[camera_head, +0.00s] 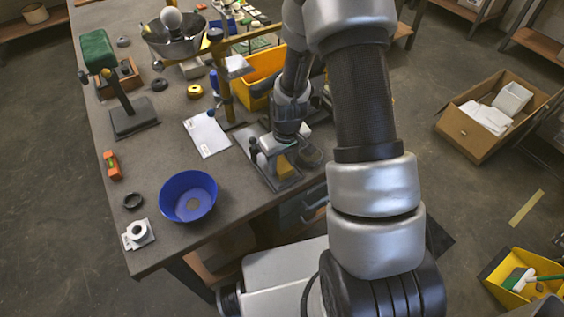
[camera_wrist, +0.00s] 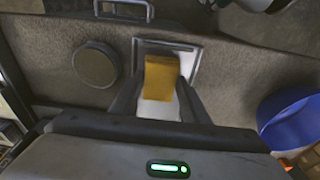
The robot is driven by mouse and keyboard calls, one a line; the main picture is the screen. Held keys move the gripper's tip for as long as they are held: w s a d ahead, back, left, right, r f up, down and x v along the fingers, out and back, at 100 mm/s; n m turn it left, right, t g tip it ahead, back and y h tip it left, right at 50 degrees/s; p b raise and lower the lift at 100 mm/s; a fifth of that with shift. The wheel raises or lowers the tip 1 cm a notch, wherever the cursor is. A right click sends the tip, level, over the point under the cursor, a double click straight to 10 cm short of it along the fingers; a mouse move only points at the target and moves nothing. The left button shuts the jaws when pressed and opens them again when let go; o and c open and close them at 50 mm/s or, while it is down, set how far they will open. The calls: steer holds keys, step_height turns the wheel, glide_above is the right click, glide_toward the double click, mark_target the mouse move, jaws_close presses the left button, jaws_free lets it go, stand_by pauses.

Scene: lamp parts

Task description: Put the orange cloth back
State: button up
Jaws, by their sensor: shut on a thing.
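The orange cloth (camera_wrist: 161,78) shows in the wrist view as a small folded yellow-orange piece. It is between the two fingers of my gripper (camera_wrist: 160,88), which is shut on it. Under and around the cloth is a shallow grey tray (camera_wrist: 188,52) with a pale inside. In the head view my gripper (camera_head: 275,157) is low over the bench's near right edge. A bit of the cloth (camera_head: 284,166) shows there, just above or in the tray (camera_head: 288,184); I cannot tell whether it touches the tray's floor.
A round dark disc (camera_head: 310,157) lies right beside the tray. A blue bowl (camera_head: 188,197) stands to the left, and a white sheet (camera_head: 207,136) lies behind. A yellow bin (camera_head: 262,70) is further back. Bare bench lies left of the sheet.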

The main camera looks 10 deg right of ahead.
steer(key=shift+f, duration=0.25)
steer(key=o, duration=1.2)
steer(key=shift+r, duration=0.1)
